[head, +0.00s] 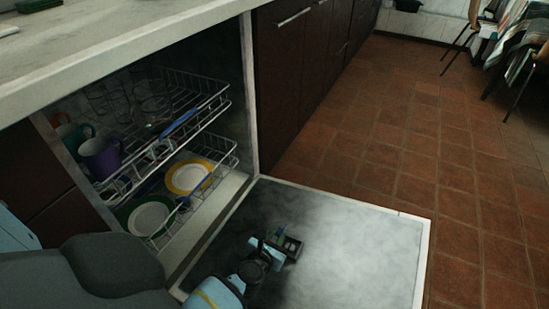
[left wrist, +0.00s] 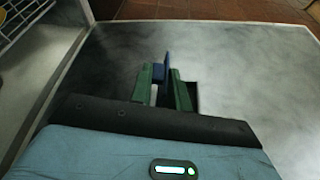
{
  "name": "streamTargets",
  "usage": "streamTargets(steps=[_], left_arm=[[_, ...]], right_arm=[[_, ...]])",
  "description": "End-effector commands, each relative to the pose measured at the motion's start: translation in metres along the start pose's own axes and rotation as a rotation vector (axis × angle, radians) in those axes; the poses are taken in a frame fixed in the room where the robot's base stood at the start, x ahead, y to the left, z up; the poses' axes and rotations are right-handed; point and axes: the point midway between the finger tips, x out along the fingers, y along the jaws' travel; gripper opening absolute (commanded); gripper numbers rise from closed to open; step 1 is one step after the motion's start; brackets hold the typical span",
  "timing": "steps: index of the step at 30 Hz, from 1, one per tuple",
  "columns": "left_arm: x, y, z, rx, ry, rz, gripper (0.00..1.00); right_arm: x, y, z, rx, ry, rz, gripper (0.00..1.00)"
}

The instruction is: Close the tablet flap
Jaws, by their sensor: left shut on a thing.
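The tablet dispenser (head: 292,246) is a small dark box set in the inner face of the open dishwasher door (head: 370,255). Its tablet flap is blue and stands raised between my fingers in the left wrist view (left wrist: 166,72). My left gripper (head: 276,243) is at the dispenser, low over the door. In the left wrist view its green fingers (left wrist: 162,82) are on either side of the flap and shut on it. The fingers hide part of the flap and of the dispenser recess. My right gripper is not in view.
The upper rack (head: 215,105) holds glasses and mugs, including a purple mug (head: 100,157). The lower rack holds a yellow-rimmed plate (head: 188,177) and a green-rimmed plate (head: 150,218). The countertop (head: 120,45) overhangs at left. Tiled floor (head: 420,140) lies clear beyond the door.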

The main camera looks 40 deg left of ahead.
Motion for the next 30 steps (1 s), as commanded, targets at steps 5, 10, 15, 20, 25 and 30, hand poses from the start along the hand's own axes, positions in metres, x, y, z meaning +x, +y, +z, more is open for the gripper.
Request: streamTargets(steps=[5, 10, 15, 20, 25, 30], left_arm=[[-0.001, 0.001, -0.002, 0.008, 0.003, 0.005, 0.00], [-0.001, 0.001, -0.002, 0.007, 0.004, 0.005, 0.00], [0.000, 0.001, -0.002, 0.006, 0.003, 0.004, 0.34], [0.000, 0.001, -0.001, 0.005, 0.002, 0.003, 0.36], [-0.002, 0.000, -0.001, 0.004, 0.001, 0.002, 0.36], [-0.021, 0.000, 0.001, 0.003, 0.001, 0.002, 0.36]], right_arm=[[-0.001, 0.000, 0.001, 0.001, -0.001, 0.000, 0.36], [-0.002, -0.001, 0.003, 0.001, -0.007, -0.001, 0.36], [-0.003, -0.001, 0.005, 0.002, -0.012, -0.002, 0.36], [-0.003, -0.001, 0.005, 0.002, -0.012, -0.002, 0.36], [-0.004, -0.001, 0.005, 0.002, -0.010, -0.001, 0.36], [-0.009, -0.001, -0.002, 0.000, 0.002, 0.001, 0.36]])
